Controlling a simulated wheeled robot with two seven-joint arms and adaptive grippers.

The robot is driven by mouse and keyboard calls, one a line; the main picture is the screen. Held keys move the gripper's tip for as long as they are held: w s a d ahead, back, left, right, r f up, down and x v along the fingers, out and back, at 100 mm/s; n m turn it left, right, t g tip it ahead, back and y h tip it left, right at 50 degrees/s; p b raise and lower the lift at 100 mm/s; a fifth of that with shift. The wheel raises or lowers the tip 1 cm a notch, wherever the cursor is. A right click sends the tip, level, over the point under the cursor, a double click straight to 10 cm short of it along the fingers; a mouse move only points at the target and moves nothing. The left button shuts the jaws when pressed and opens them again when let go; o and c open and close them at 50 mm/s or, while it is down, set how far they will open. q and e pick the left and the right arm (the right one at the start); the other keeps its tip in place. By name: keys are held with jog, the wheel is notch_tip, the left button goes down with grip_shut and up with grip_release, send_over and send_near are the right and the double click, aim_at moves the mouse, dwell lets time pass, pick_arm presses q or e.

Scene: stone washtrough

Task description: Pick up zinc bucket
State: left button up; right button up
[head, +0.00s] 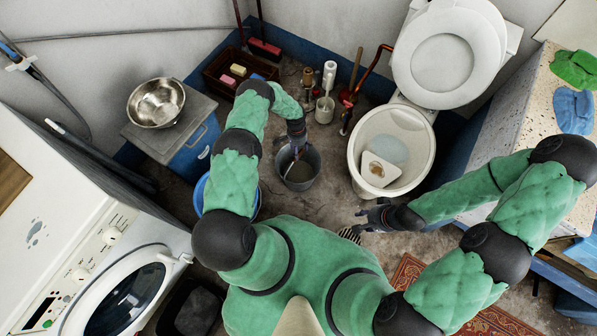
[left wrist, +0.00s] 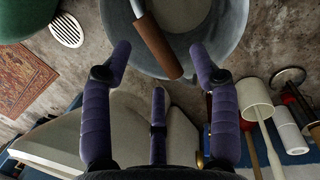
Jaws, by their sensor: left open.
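The zinc bucket (head: 311,168) stands upright on the stone floor near the middle of the head view. It also shows at the top of the left wrist view (left wrist: 237,22), cut off by the edge. Its brown handle grip (left wrist: 158,48) slants across the mouth, between the fingertips in that picture. My left gripper (head: 297,145) is over the bucket's far side, pointing down; its purple fingers (left wrist: 160,58) are spread and empty. I cannot tell whether they touch the handle. My right gripper (head: 374,217) hangs low, right of the bucket and apart from it; its opening is unclear.
A toilet (head: 427,165) stands close right of the bucket. Brushes and a white holder (head: 325,109) stand behind it. A blue tub (head: 199,196) is partly hidden behind my left arm. A washing machine (head: 120,275) is at left, a patterned rug (head: 405,272) at front.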

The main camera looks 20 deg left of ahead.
pick_arm(q)
jog(key=f+b, duration=0.1)
jog(key=f, duration=0.2)
jog(key=s+d+f+b, duration=0.1)
jog(key=f, duration=0.1)
jog(key=shift+f+b, duration=0.25)
jog(key=shift+b, duration=0.1)
grip_shut()
jog(key=shift+w+r, duration=0.15)
jog(key=shift+w, duration=0.05)
